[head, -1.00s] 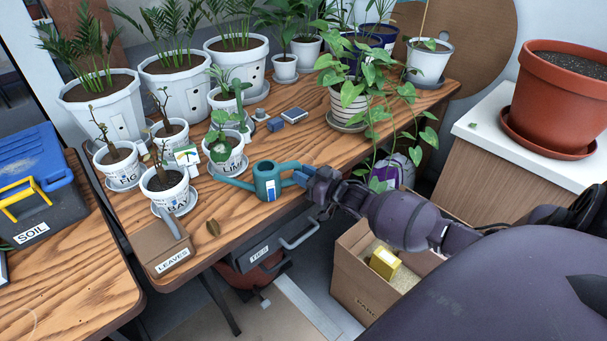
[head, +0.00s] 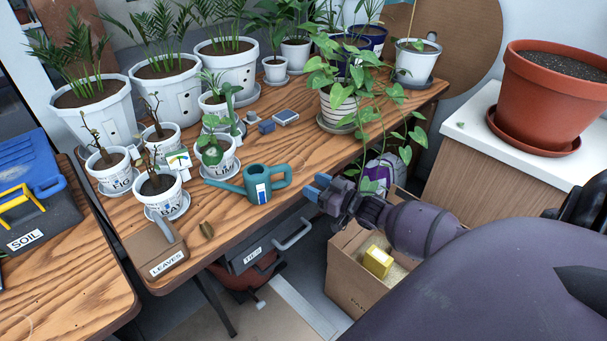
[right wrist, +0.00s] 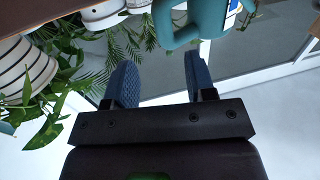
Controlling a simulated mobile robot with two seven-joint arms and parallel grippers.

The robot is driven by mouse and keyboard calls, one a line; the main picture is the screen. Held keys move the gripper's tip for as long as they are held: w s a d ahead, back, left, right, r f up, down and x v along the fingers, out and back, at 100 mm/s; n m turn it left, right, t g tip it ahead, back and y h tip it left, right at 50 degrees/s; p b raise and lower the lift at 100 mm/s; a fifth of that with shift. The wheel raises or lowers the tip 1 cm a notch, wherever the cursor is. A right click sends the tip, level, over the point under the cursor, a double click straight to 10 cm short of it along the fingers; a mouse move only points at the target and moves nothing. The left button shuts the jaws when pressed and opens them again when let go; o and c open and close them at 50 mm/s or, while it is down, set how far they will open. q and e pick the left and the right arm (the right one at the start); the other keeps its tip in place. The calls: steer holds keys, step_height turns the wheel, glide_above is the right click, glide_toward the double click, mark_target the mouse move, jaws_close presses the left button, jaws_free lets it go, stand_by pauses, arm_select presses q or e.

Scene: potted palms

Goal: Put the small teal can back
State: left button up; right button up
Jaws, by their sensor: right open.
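The small teal watering can (head: 262,190) stands upright on the wooden table near its front edge, spout to the left and handle to the right. It has a white and blue label. My right gripper (head: 318,187) is open and empty, just right of the handle and apart from it, beyond the table's front edge. In the right wrist view the can (right wrist: 202,22) shows at the top, beyond the two spread blue fingers of the gripper (right wrist: 160,78). Nothing is between the fingers. My left gripper is not in view.
Small labelled pots, including the BAY pot (head: 161,199), stand left of the can. A LEAVES box (head: 160,255) sits at the table's front corner. A trailing plant (head: 345,105) hangs over the edge behind my gripper. A cardboard box (head: 347,285) stands below.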

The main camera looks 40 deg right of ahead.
steer(key=s+a+f+g+h, duration=0.1)
steer(key=s+a+f+g, duration=0.1)
steer(key=s+a, duration=0.3)
steer(key=s+a+f+m+g+h, duration=0.1)
steer(key=s+a, duration=0.4)
steer(key=s, duration=0.6)
steer(key=s+a+f+g+h, duration=0.2)
steer(key=s+a, duration=0.4)
steer(key=s, duration=0.3)
step_height(320, 180, down, 3)
steer(key=shift+r+m+g+h, duration=0.15)
steer(key=shift+m+g+h, duration=0.2)
steer(key=shift+g, duration=0.45)
steer(key=shift+a, duration=0.1)
steer(key=shift+r+p, duration=0.7)
steer(key=shift+p, duration=0.35)
